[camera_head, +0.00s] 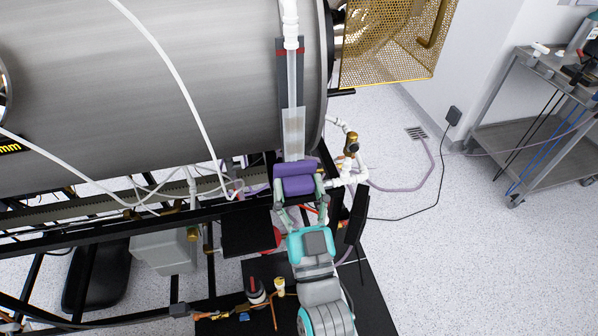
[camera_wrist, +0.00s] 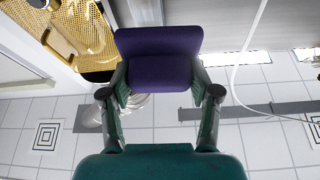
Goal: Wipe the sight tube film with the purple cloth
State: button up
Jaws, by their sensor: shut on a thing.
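The purple cloth (camera_head: 296,180) is a folded, padded block held in my gripper (camera_head: 300,190). It also shows in the wrist view (camera_wrist: 160,72), with the gripper's fingers (camera_wrist: 160,95) closed on its two sides. The sight tube (camera_head: 292,80) is a clear upright strip on a dark backing with a red mark, fixed to the front of the large steel cylinder. A pale, cloudy film patch (camera_head: 293,132) covers the tube's lower part. The cloth is just below the film patch in the head view; I cannot tell whether it touches the tube.
The steel cylinder (camera_head: 150,80) fills the upper left, with white cables across it. A perforated gold guard (camera_head: 395,45) is at upper right. Brass and white pipe fittings (camera_head: 351,145) stand right of the cloth. A grey cart (camera_head: 535,110) stands far right; the floor between is mostly open.

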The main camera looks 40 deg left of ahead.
jog(key=shift+w+a, duration=0.95)
jog(key=shift+a, duration=0.2)
jog(key=shift+w+a, duration=0.95)
jog(key=shift+a, duration=0.15)
jog(key=shift+w+a, duration=0.65)
jog(key=shift+a, duration=0.1)
jog(key=shift+w, duration=0.1)
jog(key=w+d, duration=0.2)
jog(key=shift+w+d, duration=0.35)
jog(key=shift+w, duration=0.05)
jog(key=shift+a, duration=0.1)
